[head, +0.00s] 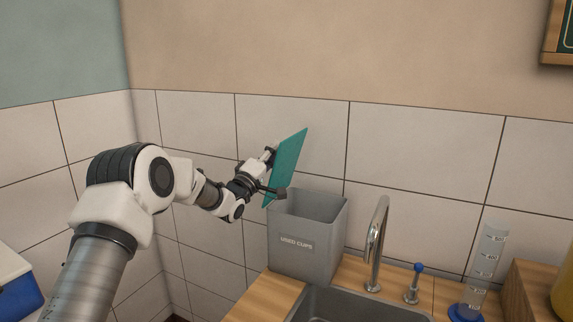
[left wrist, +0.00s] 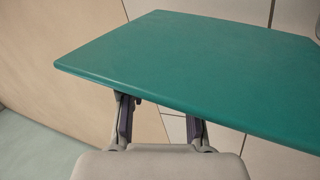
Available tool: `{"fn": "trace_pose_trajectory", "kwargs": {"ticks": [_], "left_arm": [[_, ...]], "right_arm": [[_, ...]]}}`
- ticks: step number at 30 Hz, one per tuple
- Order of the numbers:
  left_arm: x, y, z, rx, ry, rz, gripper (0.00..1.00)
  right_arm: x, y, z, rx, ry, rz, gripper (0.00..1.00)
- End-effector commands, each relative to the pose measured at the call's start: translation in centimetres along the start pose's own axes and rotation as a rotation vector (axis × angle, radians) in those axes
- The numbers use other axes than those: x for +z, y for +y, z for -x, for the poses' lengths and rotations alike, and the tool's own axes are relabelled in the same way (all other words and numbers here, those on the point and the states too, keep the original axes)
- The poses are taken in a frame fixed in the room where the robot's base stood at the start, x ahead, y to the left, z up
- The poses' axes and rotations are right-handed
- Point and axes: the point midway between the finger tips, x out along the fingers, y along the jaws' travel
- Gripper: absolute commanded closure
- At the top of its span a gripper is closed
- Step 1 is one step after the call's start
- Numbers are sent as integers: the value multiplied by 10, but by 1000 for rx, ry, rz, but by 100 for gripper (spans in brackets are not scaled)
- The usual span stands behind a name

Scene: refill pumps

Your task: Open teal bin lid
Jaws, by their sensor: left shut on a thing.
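The teal lid (head: 288,168) is tilted steeply up at the left side of the grey bin (head: 305,245) labelled "USED CUPS". The bin's top shows open. My left gripper (head: 272,172) is at the left face of the lid, shut on it. In the left wrist view the teal lid (left wrist: 200,65) fills much of the picture. There the left gripper's fingers (left wrist: 160,115) run up to the lid's near edge, and their tips are hidden behind it. My right gripper is not in view.
A sink (head: 350,306) with a curved metal faucet (head: 377,245) lies right of the bin. A blue-topped tap (head: 415,283) and a clear graduated cylinder (head: 485,270) stand further right. A tiled wall (head: 420,150) is close behind. A blue and white box (head: 15,285) is at lower left.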

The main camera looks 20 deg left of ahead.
Motion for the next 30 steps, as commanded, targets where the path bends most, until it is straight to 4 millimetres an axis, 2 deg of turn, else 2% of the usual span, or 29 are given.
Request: {"fn": "trace_pose_trajectory", "kwargs": {"ticks": [6, 12, 29, 30], "left_arm": [[-21, -9, 4, -2, 57, 134, 100], [-32, -12, 5, -2, 88, 210, 100], [-37, -15, 6, -4, 101, 244, 100], [-37, -15, 6, -4, 101, 244, 61]], "right_arm": [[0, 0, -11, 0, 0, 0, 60], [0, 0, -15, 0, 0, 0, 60], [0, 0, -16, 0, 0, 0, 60], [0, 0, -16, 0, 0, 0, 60]]}}
